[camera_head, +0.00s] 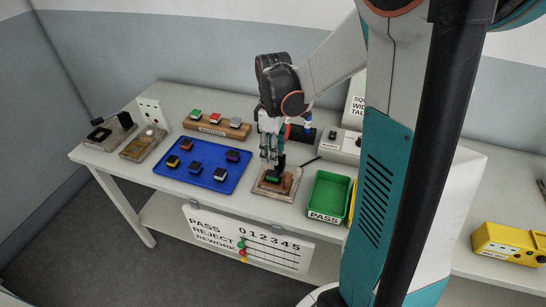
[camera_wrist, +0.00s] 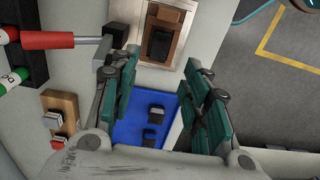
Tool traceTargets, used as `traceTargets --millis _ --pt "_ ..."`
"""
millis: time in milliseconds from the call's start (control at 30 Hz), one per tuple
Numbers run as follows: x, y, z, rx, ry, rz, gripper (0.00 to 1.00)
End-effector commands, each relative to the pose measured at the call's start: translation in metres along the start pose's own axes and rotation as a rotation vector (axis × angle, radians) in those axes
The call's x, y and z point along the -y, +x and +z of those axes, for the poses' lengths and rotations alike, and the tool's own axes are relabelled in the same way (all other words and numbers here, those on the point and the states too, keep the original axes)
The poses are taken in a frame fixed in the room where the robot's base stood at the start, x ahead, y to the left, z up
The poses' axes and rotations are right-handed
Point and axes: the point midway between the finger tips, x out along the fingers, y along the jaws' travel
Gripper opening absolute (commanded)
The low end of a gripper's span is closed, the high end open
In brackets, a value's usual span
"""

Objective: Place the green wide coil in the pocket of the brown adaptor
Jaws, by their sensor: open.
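The brown adaptor (camera_head: 289,181) sits on a light base plate near the table's front edge. It also shows at the top of the wrist view (camera_wrist: 178,27). The green wide coil (camera_head: 272,179) is at the adaptor's pocket; in the wrist view a dark block (camera_wrist: 159,43) lies within the brown frame. I cannot tell whether it is fully seated. My gripper (camera_head: 273,161) is just above the adaptor, pointing down. In the wrist view its fingers (camera_wrist: 160,85) are spread apart with nothing between them. The fingers partly hide the adaptor's far side in the head view.
A blue tray (camera_head: 184,179) with several coils lies left of the adaptor. A masters block (camera_head: 203,127) stands behind it. A green PASS bin (camera_head: 327,201) is close on the right. A red-handled part (camera_wrist: 62,40) reaches near my left finger in the wrist view.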

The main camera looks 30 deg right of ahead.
Motion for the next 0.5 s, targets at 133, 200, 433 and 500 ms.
traceTargets --millis 133,200,433,500 --pt "0.0 -0.019 0.0 0.0 0.0 0.0 0.43" --pt "0.0 -0.023 0.0 0.0 0.0 0.0 0.43" --pt "0.0 -0.026 0.0 0.0 0.0 0.0 0.43" --pt "0.0 -0.026 0.0 0.0 0.0 0.0 0.43"
